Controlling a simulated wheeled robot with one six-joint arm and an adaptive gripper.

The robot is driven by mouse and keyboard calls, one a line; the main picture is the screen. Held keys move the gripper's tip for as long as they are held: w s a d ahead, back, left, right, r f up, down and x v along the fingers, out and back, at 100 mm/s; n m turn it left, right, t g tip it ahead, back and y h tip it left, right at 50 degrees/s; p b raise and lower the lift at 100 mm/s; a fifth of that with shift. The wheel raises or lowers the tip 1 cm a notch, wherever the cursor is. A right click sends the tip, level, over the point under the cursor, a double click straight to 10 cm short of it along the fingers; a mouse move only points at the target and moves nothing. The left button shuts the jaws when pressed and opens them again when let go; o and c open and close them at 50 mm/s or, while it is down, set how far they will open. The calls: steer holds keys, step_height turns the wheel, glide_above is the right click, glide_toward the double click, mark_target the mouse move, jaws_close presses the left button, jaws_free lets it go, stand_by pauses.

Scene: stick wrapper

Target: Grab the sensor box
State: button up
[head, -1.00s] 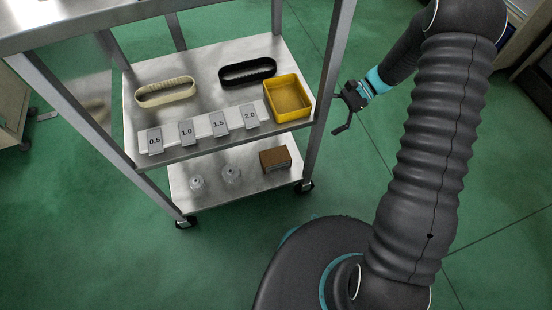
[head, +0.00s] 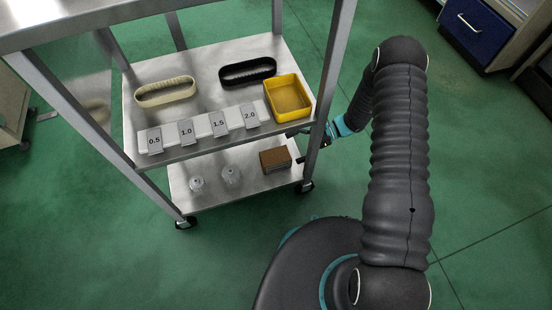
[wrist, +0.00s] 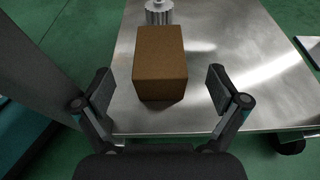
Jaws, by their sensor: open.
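The sensor box is the brown box (head: 275,159) at the right end of the cart's lower shelf in the head view. In the wrist view the brown box (wrist: 160,62) stands ahead of my gripper, roughly centred between the fingers. My gripper (wrist: 160,95) is open, with one finger on each side of the box's near end and gaps on both sides. In the head view my gripper (head: 299,148) is at the right side of the cart, partly hidden by the cart post and upper shelf. The box looks free on the metal shelf.
The cart's post (head: 328,90) stands close to my arm. The upper shelf above holds a yellow tray (head: 288,97), a black holder (head: 248,72), a beige holder (head: 166,92) and number cards.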

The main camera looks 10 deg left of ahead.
mark_target(278, 155)
steer(key=shift+x, duration=3.5)
steer(key=c, duration=1.3)
